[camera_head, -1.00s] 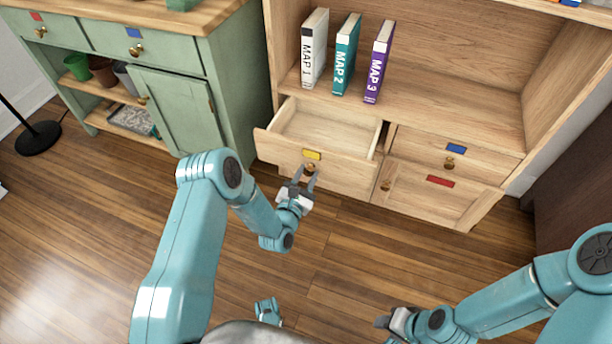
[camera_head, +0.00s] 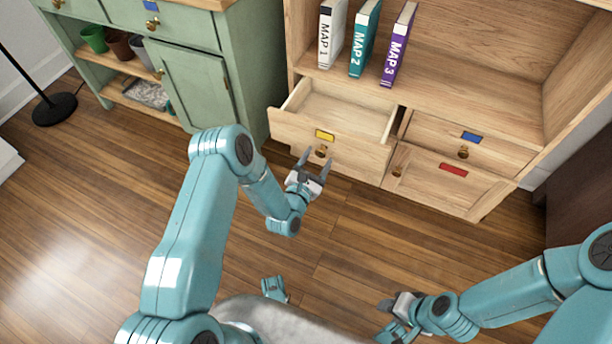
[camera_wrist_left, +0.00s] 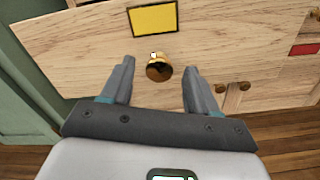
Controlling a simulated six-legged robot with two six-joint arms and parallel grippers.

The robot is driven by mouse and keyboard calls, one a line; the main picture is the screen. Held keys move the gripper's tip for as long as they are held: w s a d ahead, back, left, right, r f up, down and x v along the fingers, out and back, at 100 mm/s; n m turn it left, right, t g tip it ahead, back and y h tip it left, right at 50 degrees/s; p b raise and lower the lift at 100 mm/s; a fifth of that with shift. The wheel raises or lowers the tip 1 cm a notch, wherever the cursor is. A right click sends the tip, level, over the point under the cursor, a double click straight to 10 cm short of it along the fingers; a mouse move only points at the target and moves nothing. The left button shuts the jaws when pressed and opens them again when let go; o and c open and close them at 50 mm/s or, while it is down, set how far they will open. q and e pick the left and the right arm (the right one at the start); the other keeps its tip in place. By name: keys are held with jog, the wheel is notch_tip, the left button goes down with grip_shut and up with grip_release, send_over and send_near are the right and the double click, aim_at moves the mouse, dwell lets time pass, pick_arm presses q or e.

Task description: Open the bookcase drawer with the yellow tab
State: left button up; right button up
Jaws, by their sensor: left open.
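The bookcase drawer (camera_head: 352,147) with the yellow tab (camera_head: 324,135) stands pulled out of the wooden bookcase, and its inside looks empty. Its round brass knob (camera_head: 320,152) sits below the tab. My left gripper (camera_head: 315,160) is open in front of the knob. In the left wrist view the knob (camera_wrist_left: 158,68) shows just beyond and between the open fingertips (camera_wrist_left: 157,72), below the yellow tab (camera_wrist_left: 153,20); I see no grip on it. My right gripper (camera_head: 386,304) is low over the floor, away from the bookcase; its fingers are too small to judge.
Right of the drawer are a blue-tab drawer (camera_head: 471,137) and a red-tab door (camera_head: 453,170), both closed. Books (camera_head: 364,40) stand on the shelf above. A green cabinet (camera_head: 195,80) stands close on the left. The wooden floor before the bookcase is clear.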

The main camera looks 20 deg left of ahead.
pick_arm(q)
jog(key=s+p, duration=0.3)
jog(key=s, duration=1.2)
jog(key=shift+a, duration=0.2)
jog(key=w+d+r+m+g+h, duration=0.3)
jog(key=w+d+r+m, duration=0.2)
jog(key=r+m, duration=0.3)
jog(key=s+d+f+m+g, duration=0.1)
jog(key=s+f+m+g, duration=0.5)
jog(key=s+m, duration=0.45)
jog(key=s+d+f+m+g, duration=0.1)
jog(key=s+f+m+g, duration=0.4)
jog(key=s+m+g, duration=0.45)
notch_tip(320, 180, up, 27)
jog(key=m+p, duration=0.2)
jog(key=p, duration=2.5)
jog(key=shift+s+d+t, duration=0.15)
jog(key=shift+d+t, duration=0.05)
jog(key=shift+t, duration=0.25)
